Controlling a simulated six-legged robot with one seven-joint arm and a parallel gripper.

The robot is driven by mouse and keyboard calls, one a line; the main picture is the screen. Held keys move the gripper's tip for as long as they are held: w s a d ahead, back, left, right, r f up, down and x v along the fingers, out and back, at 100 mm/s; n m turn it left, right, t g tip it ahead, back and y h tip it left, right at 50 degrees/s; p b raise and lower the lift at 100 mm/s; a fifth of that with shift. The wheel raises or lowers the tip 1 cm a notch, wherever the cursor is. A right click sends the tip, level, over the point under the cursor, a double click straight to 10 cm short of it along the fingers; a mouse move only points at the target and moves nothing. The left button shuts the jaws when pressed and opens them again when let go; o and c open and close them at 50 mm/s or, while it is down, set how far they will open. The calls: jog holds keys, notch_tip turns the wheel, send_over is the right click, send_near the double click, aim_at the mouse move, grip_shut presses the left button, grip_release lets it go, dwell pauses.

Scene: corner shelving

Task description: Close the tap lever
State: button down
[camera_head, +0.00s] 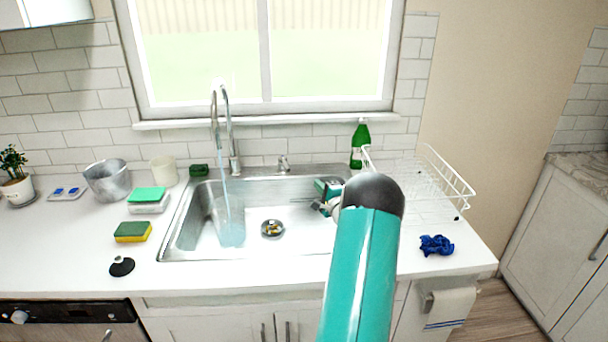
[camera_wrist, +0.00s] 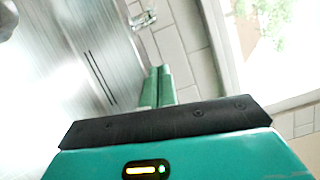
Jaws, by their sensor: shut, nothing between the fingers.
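A tall chrome faucet (camera_head: 226,130) stands behind the sink, left of its middle, and water runs from its spout into the left of the basin. A small chrome fitting (camera_head: 283,163), apparently the tap lever, stands on the sink's back rim to the right. A chrome piece (camera_wrist: 143,19), likely the same fitting, shows at the top of the wrist view, beyond my fingertips and apart from them. My gripper (camera_wrist: 160,70) is shut and empty, its green fingers together. In the head view, my gripper (camera_head: 321,205) is over the basin's right side, partly hidden by my arm.
The steel sink (camera_head: 190,215) holds a clear vessel (camera_head: 229,225) under the stream. Sponges (camera_head: 133,232) and a metal pot (camera_head: 106,180) are left. The window wall closes the back.

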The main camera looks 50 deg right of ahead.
aim_at(285, 164)
jog(key=w+d+r, duration=0.1)
jog(key=w, duration=1)
jog(key=shift+w+d, duration=0.25)
jog(key=shift+d, duration=0.15)
jog(key=shift+r, duration=0.1)
jog(key=shift+w+a, duration=0.3)
jog(key=shift+a, duration=0.2)
jog(key=shift+w+a, duration=0.3)
jog(key=shift+a, duration=0.2)
jog(key=shift+w+a, duration=0.1)
